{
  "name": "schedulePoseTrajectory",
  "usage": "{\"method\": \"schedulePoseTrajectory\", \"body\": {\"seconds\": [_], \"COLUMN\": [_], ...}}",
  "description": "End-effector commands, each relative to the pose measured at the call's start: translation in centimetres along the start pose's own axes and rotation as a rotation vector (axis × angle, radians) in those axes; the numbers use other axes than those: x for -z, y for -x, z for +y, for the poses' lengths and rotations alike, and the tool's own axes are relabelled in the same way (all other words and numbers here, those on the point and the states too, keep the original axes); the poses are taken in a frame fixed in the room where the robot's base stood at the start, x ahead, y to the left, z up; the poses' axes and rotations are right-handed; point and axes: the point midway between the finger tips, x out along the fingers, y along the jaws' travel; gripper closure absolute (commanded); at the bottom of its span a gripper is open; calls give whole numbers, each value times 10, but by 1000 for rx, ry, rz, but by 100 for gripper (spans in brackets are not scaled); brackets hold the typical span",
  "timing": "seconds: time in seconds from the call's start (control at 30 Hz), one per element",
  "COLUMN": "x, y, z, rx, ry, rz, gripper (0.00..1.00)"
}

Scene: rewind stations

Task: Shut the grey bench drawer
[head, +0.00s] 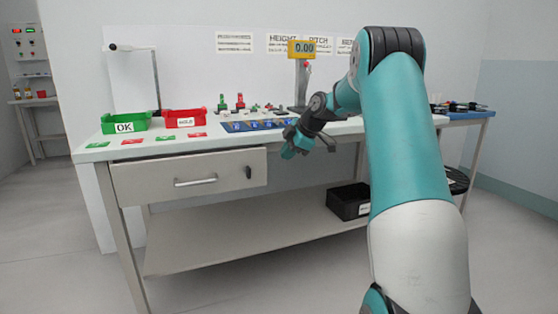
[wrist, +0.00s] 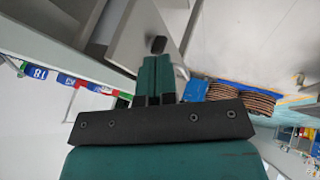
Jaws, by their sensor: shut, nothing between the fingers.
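The grey bench drawer (head: 220,168) is under the left part of the bench, with a bar handle (head: 195,182) and a black oval knob (head: 248,172) on its front. Its front seems to stand forward of the bench, but how far it is out I cannot tell. My gripper (head: 291,148) is shut and empty, to the right of the drawer at the bench's front edge. In the wrist view my shut teal fingers (wrist: 162,75) point toward the grey drawer front (wrist: 133,35) and its black knob (wrist: 157,44).
The bench top (head: 215,143) holds a green OK bin (head: 125,124), a red HOLD bin (head: 185,119) and a blue tray (head: 232,127) of parts near its front edge. A black crate (head: 348,203) sits on the lower shelf (head: 230,235). The floor before the drawer is clear.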

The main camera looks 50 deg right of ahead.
Motion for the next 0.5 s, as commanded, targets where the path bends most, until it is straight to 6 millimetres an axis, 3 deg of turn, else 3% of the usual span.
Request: {"method": "schedulePoseTrajectory", "body": {"seconds": [0.03, 0.2, 0.37, 0.5], "x": [0, 0, 20, 76], "y": [6, 12, -10, -51], "z": [0, 0, -11, -41], "rx": [0, 1, -20, -138], "ry": [-1, 0, 95, 311], "rz": [-1, 0, 85, 291], "gripper": [100, 61, 61, 61]}}
